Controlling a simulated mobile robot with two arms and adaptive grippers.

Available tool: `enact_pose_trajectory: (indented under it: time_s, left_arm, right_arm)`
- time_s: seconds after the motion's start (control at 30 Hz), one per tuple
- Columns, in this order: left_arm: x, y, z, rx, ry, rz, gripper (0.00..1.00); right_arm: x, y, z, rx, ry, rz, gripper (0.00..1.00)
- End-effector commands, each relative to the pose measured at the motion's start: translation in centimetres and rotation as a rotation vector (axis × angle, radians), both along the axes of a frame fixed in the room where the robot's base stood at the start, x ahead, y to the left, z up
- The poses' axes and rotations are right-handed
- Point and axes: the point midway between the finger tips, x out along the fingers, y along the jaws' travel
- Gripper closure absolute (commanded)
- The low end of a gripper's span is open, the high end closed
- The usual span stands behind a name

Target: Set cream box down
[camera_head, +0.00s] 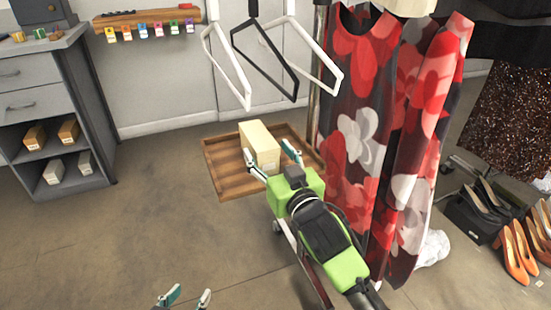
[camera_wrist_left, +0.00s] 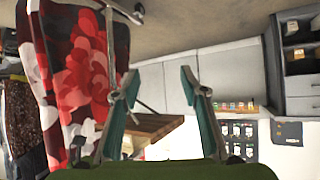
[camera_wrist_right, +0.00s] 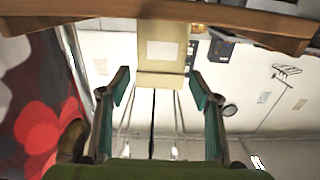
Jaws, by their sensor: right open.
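The cream box (camera_head: 258,145) sits on a brown wooden tray-like board (camera_head: 226,182) in the middle of the head view. The box also shows at the top of the right wrist view (camera_wrist_right: 162,45), against the wood. My right gripper (camera_head: 273,163) is at the near end of the box, with its fingers apart. In the right wrist view (camera_wrist_right: 160,88) a gap shows on each side between fingers and box. My left gripper (camera_head: 187,298) is low in the head view, open and empty, well away from the box. Its open fingers also show in the left wrist view (camera_wrist_left: 160,85).
Hangers (camera_head: 265,50) hang above and behind the board. A red floral dress (camera_head: 365,130) hangs close to the right of my right arm. A grey cabinet (camera_head: 50,110) with small boxes stands at left. Shoes (camera_head: 515,250) are at right. The floor at left is clear.

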Motion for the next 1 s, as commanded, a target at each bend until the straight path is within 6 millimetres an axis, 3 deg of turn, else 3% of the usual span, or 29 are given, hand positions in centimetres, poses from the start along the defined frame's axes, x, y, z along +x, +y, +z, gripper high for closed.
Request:
enact_pose_trajectory:
  time_s: [0.2,0.53,0.63,0.73,0.9,1.0]
  left_arm:
    - [-2.4,1.0,-2.2,0.032,0.142,0.011,0.6]
    - [-3.3,1.3,-3.0,0.043,0.19,0.015,0.6]
    - [-3.3,1.3,-3.0,0.043,0.189,0.015,0.6]
    - [-3.3,1.3,-3.0,0.043,0.189,0.015,0.6]
    - [-3.3,1.3,-3.0,0.043,0.189,0.015,0.6]
    - [-3.3,1.3,-3.0,0.043,0.189,0.015,0.6]
  right_arm:
    - [-3.2,-1.1,0.0,0.0,0.001,0.0,0.42]
    - [-4.5,-1.7,-0.8,-0.002,0.019,-0.007,0.42]
    - [-5.8,-3.2,-3.8,-0.013,0.096,-0.032,0.42]
    - [-8.8,-5.6,-8.9,-0.04,0.231,-0.069,0.42]
    - [-16.2,-10.1,-17.2,-0.113,0.489,-0.116,0.42]
    - [-20.5,-12.1,-20.6,-0.158,0.613,-0.125,0.42]
